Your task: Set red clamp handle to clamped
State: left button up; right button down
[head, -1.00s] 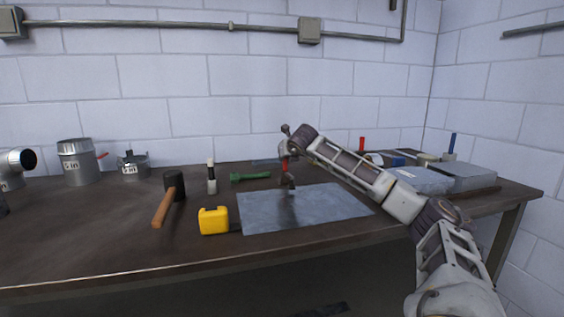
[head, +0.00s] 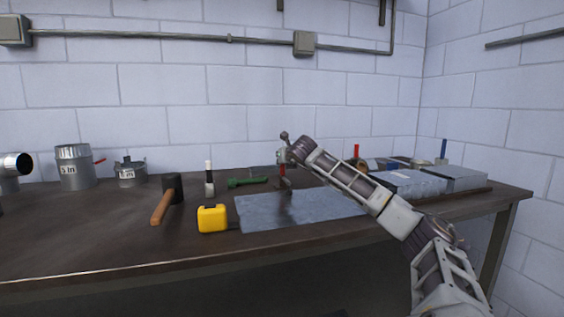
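A small upright piece with a red part (head: 282,171) stands at the back edge of the grey metal sheet (head: 300,208); it looks like the red clamp handle, but it is small and partly covered. My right gripper (head: 284,158) is at its top, pointing down. The fingers overlap the red part, and I cannot tell whether they touch or grip it. A second upright red handle (head: 356,151) stands farther back, right of my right arm, and a blue handle (head: 443,149) stands at the far right. My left gripper is out of view.
A yellow tape measure (head: 212,218), a mallet (head: 169,198), a green tool (head: 247,182) and metal duct pieces (head: 75,168) lie left on the dark workbench (head: 90,235). Grey boxes (head: 408,183) stand right of my arm. The front left of the bench is clear.

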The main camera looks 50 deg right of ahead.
jog(key=c, duration=1.4)
grip_release()
jog(key=shift+s, duration=0.15)
jog(key=shift+v, duration=5.9)
jog(key=shift+a+r, duration=0.1)
jog(key=shift+r, duration=0.1)
